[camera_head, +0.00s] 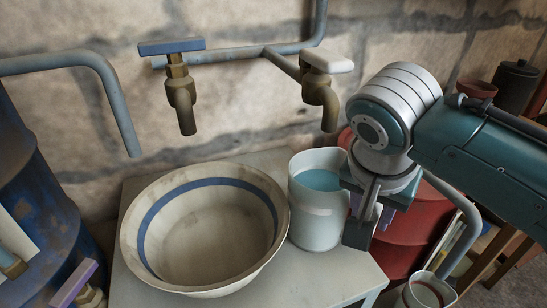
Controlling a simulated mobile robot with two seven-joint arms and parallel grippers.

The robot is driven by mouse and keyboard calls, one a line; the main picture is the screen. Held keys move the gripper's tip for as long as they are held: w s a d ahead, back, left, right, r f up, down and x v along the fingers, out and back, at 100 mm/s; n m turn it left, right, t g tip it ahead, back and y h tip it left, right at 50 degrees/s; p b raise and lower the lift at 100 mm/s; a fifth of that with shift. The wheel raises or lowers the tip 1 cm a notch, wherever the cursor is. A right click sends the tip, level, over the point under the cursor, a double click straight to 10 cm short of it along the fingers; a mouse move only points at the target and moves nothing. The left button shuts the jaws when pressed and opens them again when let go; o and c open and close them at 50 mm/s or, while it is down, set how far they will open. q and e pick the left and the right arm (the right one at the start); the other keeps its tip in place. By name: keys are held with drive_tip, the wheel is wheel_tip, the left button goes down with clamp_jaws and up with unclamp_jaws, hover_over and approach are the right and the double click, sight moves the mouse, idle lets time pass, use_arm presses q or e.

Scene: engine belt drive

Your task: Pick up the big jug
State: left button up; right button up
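The big jug (316,220) is a pale grey-white vessel holding blue liquid. It stands upright on the light stand, just right of the basin and below the right-hand tap. My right gripper (370,225) points down at the jug's right side, where a handle would be. The gripper hides that side, so I cannot tell whether its fingers are closed on anything. My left gripper is not in view.
A wide cream basin (150,250) with a blue band fills the stand's left part. Two brass taps (182,100) (322,95) hang above. A red drum (410,235) stands behind my gripper. A smaller vessel (424,294) is at bottom right; a blue drum (35,190) is at left.

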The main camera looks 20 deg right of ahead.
drive_tip(key=x, duration=0.2)
drive_tip(key=b+x, duration=0.2)
drive_tip(key=x, duration=0.1)
drive_tip(key=shift+s+d+f, duration=0.1)
drive_tip(key=shift+s+f, duration=0.1)
drive_tip(key=shift+f, duration=0.15)
clamp_jaws()
idle(1.0)
drive_tip(key=shift+r, duration=0.1)
